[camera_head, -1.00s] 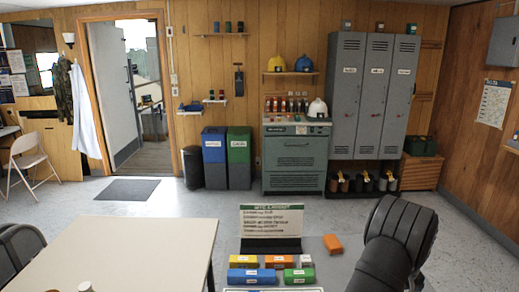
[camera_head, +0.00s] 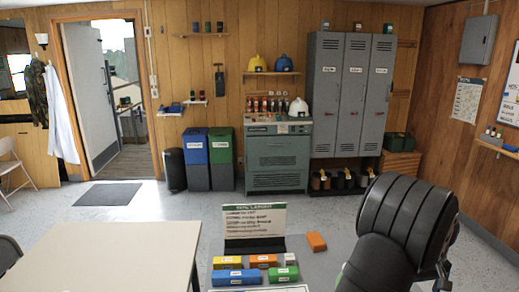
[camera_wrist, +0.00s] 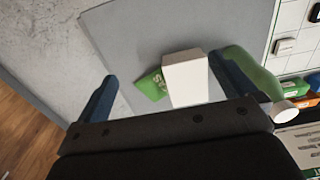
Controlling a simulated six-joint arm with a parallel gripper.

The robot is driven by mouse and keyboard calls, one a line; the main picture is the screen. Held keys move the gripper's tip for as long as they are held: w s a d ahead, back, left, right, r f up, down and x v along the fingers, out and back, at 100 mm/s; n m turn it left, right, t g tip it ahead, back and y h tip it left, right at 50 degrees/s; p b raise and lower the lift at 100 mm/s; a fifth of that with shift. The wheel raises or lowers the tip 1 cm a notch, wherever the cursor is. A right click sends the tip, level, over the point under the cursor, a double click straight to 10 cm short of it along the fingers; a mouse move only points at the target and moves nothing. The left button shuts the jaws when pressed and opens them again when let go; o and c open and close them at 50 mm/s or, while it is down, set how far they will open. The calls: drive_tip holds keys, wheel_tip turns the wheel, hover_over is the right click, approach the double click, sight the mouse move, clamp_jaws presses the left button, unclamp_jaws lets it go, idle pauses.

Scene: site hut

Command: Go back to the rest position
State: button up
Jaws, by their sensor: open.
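My gripper (camera_wrist: 162,67) is open in the wrist view, with its two blue fingers wide apart. A white block (camera_wrist: 186,78) and a green piece with white lettering (camera_wrist: 152,84) show in the gap between the fingers, on or over a grey surface below. Nothing appears clamped. A green rounded object (camera_wrist: 252,70) with a white round end lies by the right finger. In the head view my dark arm fills the lower right, and I cannot make out the finger opening there.
A grey worktop holds a sign (camera_head: 254,220), a blue block (camera_head: 236,277), a green block (camera_head: 284,274) and an orange block (camera_head: 316,242). A pale table (camera_head: 100,255) stands at left. Open floor lies behind, before the bins (camera_head: 207,160), cabinet and lockers (camera_head: 352,95).

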wheel_tip(320, 180, up, 9)
drive_tip(key=w+a, duration=0.1)
drive_tip(key=w+a+n, duration=0.3)
drive_tip(key=w+a, duration=0.5)
drive_tip(key=a, duration=0.5)
drive_tip(key=w+a+n, duration=0.3)
drive_tip(key=w+a, duration=0.4)
drive_tip(key=a, duration=0.7)
drive_tip(key=shift+w+r, duration=0.15)
drive_tip(key=shift+w, duration=0.25)
idle(0.9)
